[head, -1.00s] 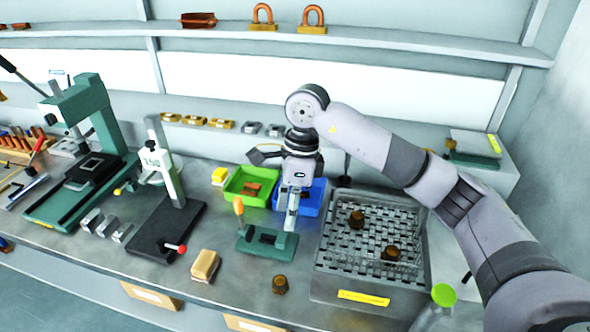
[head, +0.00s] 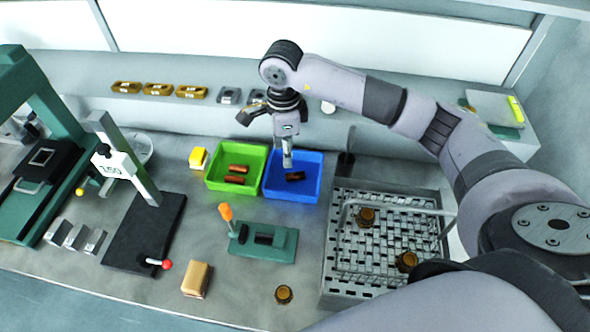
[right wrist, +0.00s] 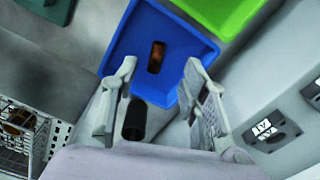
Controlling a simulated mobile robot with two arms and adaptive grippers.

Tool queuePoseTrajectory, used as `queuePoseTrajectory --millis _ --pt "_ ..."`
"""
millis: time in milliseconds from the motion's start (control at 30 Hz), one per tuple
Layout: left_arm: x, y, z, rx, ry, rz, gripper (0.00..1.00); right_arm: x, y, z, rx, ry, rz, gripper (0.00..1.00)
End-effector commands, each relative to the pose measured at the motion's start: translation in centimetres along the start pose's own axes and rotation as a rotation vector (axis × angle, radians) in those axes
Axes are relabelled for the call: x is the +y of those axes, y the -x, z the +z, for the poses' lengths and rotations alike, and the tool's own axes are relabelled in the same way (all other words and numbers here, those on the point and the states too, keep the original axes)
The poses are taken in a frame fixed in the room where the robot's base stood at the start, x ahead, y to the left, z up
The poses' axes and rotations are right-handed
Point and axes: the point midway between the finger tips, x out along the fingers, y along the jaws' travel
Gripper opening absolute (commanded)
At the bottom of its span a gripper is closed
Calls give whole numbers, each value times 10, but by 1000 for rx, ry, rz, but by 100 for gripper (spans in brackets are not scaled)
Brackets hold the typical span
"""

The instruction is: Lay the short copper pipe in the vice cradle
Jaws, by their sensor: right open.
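A short copper pipe (head: 295,176) lies in the blue bin (head: 309,193). The right wrist view also shows this pipe (right wrist: 157,57) on the floor of the blue bin (right wrist: 186,37), beyond the fingertips. My right gripper (head: 287,163) points down over the blue bin. In the right wrist view its two fingers (right wrist: 160,66) are spread, with nothing between them. The green vice cradle (head: 280,241) with an orange handle stands on the bench in front of the bins, and its slot looks empty. My left gripper is not in view.
A green bin (head: 213,183) left of the blue one holds two copper pipes (head: 236,174). A mesh basket (head: 334,230) with brown pieces stands at right. A black post (head: 345,166) is beside the blue bin. A tan block (head: 196,279) and brown fitting (head: 284,294) lie in front.

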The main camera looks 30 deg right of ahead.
Motion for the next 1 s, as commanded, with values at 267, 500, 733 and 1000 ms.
queuePoseTrajectory --millis 267,500,733,1000 --pt "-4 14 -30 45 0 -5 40 0 -36 0 0 -1 0 41" --pt "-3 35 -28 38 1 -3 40 4 -56 -4 2 -2 6 41" --pt "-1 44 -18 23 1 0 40 4 -87 -6 0 -1 2 41" --pt "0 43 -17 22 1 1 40 3 -91 -5 -1 0 -1 40"
